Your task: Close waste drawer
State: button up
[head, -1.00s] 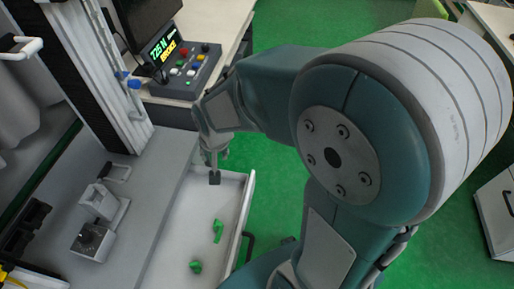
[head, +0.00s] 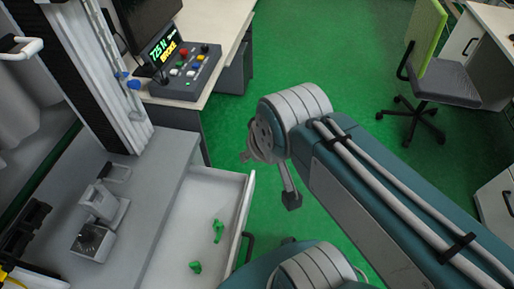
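The waste drawer (head: 188,218) is pulled out from the grey machine base and stands open. Two green broken pieces lie inside it, one near the middle (head: 218,231) and one nearer the front of the picture (head: 195,267). The drawer's dark handle (head: 249,243) shows on its outer right side. My gripper (head: 291,199) is to the right of the drawer front, apart from it, over the green floor. One finger pad shows clearly; the rest is hidden by the wrist, so its opening is not clear.
The drop tower column (head: 95,75) and a clamp fixture (head: 104,205) stand at the left. A desk with a control box (head: 183,73) and a display reading "725 N BROKE" is behind. A chair (head: 440,85) stands at the upper right. Green floor is free beyond the arm.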

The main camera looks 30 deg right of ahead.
aim_at(206, 194)
jog(key=u, duration=0.55)
jog(key=k+l+u, duration=0.2)
jog(key=k, duration=0.2)
jog(key=i+l+z, duration=0.2)
jog(key=k+l, duration=0.05)
jog(key=l, duration=0.05)
